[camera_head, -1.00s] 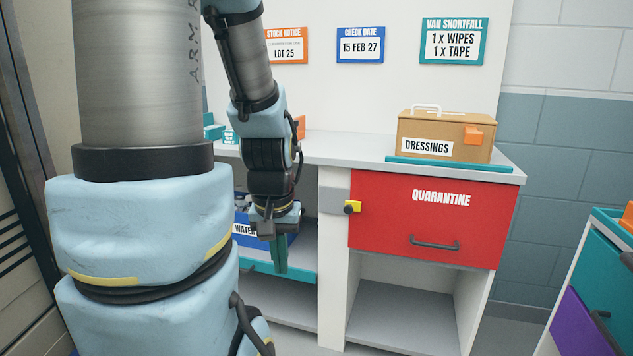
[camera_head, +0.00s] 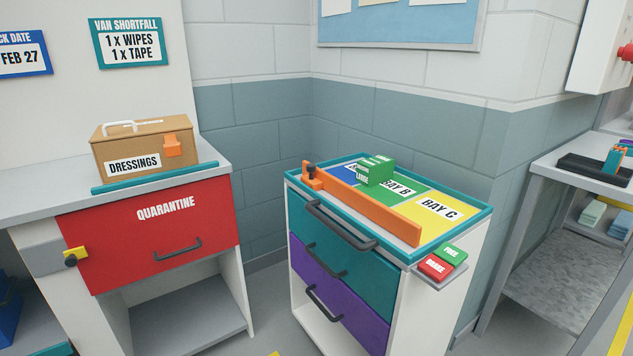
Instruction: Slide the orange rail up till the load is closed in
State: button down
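The orange rail (camera_head: 366,207) lies along the near edge of the top of a teal-rimmed cart (camera_head: 473,227). An orange block with a black knob (camera_head: 311,172) stands at the rail's left end. Green boxes (camera_head: 376,171) sit stacked on the cart top behind the rail, near the BAY B label (camera_head: 398,189). I cannot tell whether the rail touches the boxes. My gripper is out of view now.
The cart has teal (camera_head: 342,259) and purple (camera_head: 337,309) drawers with dark handles. A small side tray holds red (camera_head: 435,267) and green (camera_head: 452,253) blocks. A counter with a DRESSINGS case (camera_head: 146,147) and red QUARANTINE drawer (camera_head: 150,231) stands left. A grey bench (camera_head: 588,184) stands right.

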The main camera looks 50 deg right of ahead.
aim_at(402, 227)
jog(key=z, duration=2)
jog(key=l, duration=0.25)
jog(key=i+l, duration=0.15)
jog(key=u, duration=0.45)
jog(key=l+u, duration=0.1)
jog(key=u, duration=0.75)
jog(key=l+u, duration=0.1)
jog(key=u, duration=0.75)
